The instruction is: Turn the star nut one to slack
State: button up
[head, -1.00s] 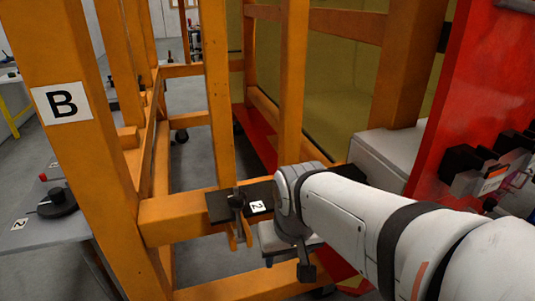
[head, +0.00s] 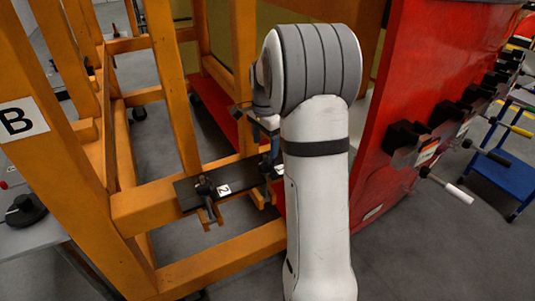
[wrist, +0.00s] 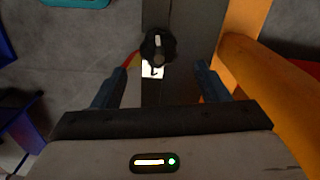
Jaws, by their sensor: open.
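A black star nut (wrist: 157,46) sits on a dark plate in the wrist view, just ahead of my gripper (wrist: 162,70). Its two blue fingers are open, one on each side, and do not touch it. A white label (wrist: 152,69) lies beside the nut, partly readable. In the head view the dark plate (head: 240,178) lies across an orange beam and carries a label "2". One black clamp with a nut (head: 205,188) is at its left end. Another dark nut (head: 268,168) is at its right, partly hidden by my arm. I cannot tell which is number one.
Orange frame posts (head: 172,80) and a post marked B (head: 20,118) stand at left. A red panel (head: 405,90) with black holders and handles is at right. A blue cart (head: 500,170) stands beyond it. An orange bar (wrist: 260,75) is close to my right finger.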

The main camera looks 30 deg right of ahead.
aim_at(265, 161)
notch_tip(265, 161, down, 7)
jog(key=shift+r+p, duration=0.15)
jog(key=shift+p, duration=0.4)
